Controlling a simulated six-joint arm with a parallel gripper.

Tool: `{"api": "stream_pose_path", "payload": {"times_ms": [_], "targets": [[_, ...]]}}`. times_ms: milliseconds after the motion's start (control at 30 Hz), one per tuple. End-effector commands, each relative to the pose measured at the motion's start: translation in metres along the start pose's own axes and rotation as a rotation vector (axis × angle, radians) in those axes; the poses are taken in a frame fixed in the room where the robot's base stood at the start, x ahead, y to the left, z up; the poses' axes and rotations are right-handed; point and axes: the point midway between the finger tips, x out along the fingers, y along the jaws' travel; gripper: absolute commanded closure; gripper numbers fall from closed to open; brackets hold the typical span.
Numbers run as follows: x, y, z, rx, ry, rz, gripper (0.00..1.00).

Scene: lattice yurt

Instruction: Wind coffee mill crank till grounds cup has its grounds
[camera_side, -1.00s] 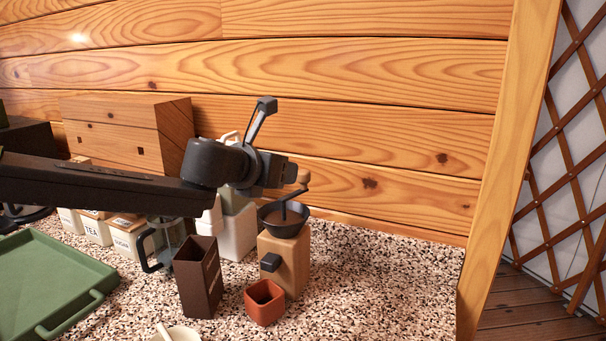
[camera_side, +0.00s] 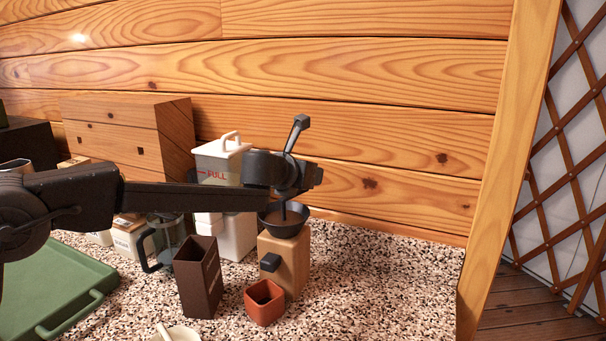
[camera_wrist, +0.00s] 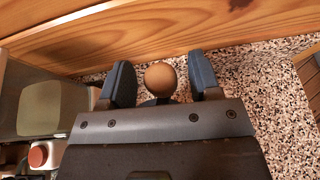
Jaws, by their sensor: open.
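The coffee mill (camera_side: 284,268) is a light wooden block with a dark hopper bowl (camera_side: 284,230) on top and a dark knob on its front. The crank's shaft rises from the bowl; its upper part is hidden behind my gripper (camera_side: 310,178) in the side view. In the wrist view the round wooden crank knob (camera_wrist: 160,78) lies between the two spread fingers of my gripper (camera_wrist: 162,72), with a gap on each side. A square terracotta cup (camera_side: 256,309), likely the grounds cup, stands in front of the mill. Its inside looks dark; I cannot tell its contents.
A tall brown open box (camera_side: 196,292) stands left of the cup. A glass carafe (camera_side: 172,238), white canisters (camera_side: 128,240) and a white tank marked FULL (camera_side: 215,168) stand behind. A green tray (camera_side: 50,290) lies left. The speckled counter right of the mill is clear.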

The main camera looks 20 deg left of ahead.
Motion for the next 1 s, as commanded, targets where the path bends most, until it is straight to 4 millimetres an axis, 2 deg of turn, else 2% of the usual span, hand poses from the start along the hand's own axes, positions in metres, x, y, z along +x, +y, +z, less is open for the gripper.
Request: {"api": "stream_pose_path", "payload": {"times_ms": [133, 700, 1000], "targets": [[-0.0001, 0.0, -0.0001, 0.0, 0.0, 0.0, 0.45], [-0.0004, -0.0001, -0.0001, 0.0, 0.0, 0.0, 0.99], [-0.0011, -0.0026, -0.0008, 0.019, 0.003, -0.046, 1.0]]}}
